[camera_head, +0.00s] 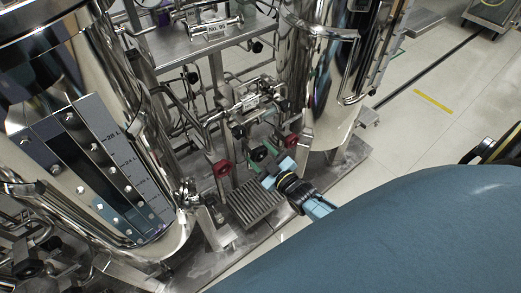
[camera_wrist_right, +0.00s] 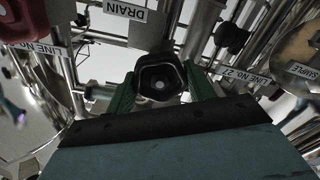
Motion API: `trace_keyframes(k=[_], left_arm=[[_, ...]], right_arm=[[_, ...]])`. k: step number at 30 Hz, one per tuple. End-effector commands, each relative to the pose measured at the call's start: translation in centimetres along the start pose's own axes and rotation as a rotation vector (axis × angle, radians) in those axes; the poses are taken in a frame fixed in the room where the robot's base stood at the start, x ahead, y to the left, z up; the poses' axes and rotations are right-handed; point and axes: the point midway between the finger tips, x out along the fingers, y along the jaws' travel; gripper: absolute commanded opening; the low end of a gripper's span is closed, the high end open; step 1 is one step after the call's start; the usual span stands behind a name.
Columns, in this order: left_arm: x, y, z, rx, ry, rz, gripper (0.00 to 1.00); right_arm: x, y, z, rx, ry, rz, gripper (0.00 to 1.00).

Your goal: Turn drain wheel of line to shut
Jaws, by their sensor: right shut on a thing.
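A black drain wheel (camera_wrist_right: 160,82) with a rounded square rim faces the right wrist camera, below a DRAIN label (camera_wrist_right: 136,13). My right gripper (camera_wrist_right: 163,92) has its green fingers on either side of this wheel and is shut on it. In the head view the black wheel (camera_head: 259,153) sits low on the pipework, with my right gripper (camera_head: 275,172) reaching it from the lower right. The fingers partly hide the wheel's sides. My left gripper is not in view.
Red handles (camera_head: 222,168) sit close by on the pipework. Steel tanks (camera_head: 100,140) stand left and behind. A slatted grate (camera_head: 254,203) lies below my gripper. LINE NO (camera_wrist_right: 52,50) and SAMPLE (camera_wrist_right: 299,70) labels show in the wrist view. Pale floor (camera_head: 400,135) is open to the right.

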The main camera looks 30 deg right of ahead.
Motion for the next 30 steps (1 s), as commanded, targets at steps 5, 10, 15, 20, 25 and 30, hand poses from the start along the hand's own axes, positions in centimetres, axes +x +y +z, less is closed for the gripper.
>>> trace_keyframes(k=[5,10,15,20,25,30], left_arm=[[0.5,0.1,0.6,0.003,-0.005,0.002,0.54],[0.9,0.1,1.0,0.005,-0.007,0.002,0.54],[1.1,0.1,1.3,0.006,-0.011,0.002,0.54],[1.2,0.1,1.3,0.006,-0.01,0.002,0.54],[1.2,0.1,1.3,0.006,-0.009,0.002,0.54],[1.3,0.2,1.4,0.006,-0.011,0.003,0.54]], right_arm=[[-0.1,-0.1,0.1,0.17,-0.003,-0.003,0.31],[-0.1,0.0,0.1,0.329,-0.003,-0.003,0.31],[-0.1,0.0,0.1,0.479,-0.003,-0.003,0.31],[-0.1,0.0,0.1,0.596,-0.002,-0.002,0.31],[-0.1,0.0,0.1,0.69,-0.002,-0.002,0.31],[-0.1,0.0,0.1,0.748,-0.002,-0.002,0.31]])
